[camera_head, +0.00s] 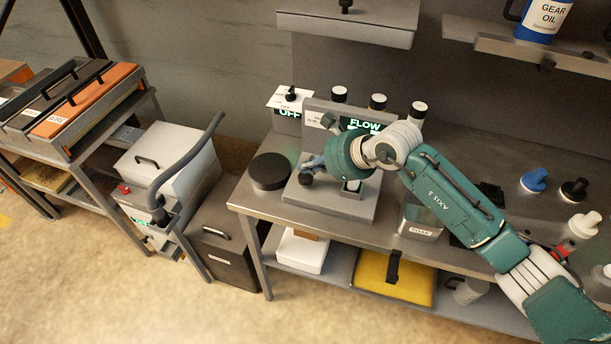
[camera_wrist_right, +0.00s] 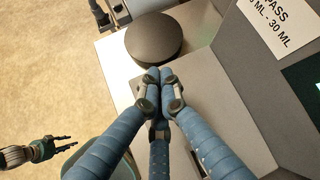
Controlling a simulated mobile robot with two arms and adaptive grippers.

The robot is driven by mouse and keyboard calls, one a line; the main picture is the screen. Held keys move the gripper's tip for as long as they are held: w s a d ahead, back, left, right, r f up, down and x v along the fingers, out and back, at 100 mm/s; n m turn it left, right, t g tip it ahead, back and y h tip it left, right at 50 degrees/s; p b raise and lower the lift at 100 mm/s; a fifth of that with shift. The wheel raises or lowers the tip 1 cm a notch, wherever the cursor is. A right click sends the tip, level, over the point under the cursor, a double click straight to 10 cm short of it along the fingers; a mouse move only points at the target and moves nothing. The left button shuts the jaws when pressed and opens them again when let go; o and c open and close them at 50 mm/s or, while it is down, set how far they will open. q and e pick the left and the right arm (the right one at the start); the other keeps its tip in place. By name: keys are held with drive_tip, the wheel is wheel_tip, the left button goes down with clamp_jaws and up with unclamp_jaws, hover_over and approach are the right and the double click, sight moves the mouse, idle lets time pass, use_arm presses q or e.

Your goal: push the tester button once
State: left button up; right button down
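The tester (camera_head: 360,207) is a grey unit on the workbench, with an upright panel and a green lit display reading "FLOW". Its grey surface also fills the right of the wrist view (camera_wrist_right: 235,85), beside a sign reading "PASS". My right gripper (camera_head: 307,178) is over the left part of the tester's base, near the black round disc (camera_head: 270,171). In the wrist view its blue fingers (camera_wrist_right: 157,82) are drawn together with nothing between them. My left gripper (camera_wrist_right: 58,148) shows small in the wrist view, fingers spread and empty.
A second display (camera_head: 290,113) reads "OFF" behind the tester. Several black-capped bottles stand behind the panel. A metal container (camera_head: 420,220) stands right of the tester. A white-lidded cart (camera_head: 170,160) is left of the bench, and a shelf (camera_head: 345,28) hangs above.

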sight(308, 178)
drive_tip(key=shift+f, duration=0.1)
idle(0.8)
drive_tip(key=shift+f+b, duration=0.35)
drive_tip(key=shift+b, duration=0.25)
drive_tip(key=shift+f+b, duration=0.85)
drive_tip(key=shift+f, duration=0.1)
idle(0.6)
drive_tip(key=shift+r, duration=0.1)
drive_tip(key=shift+r+p, duration=0.7)
drive_tip(key=shift+r, duration=0.55)
drive_tip(key=shift+r, duration=0.1)
drive_tip(key=shift+r+p, duration=1.25)
drive_tip(key=shift+r, duration=1.2)
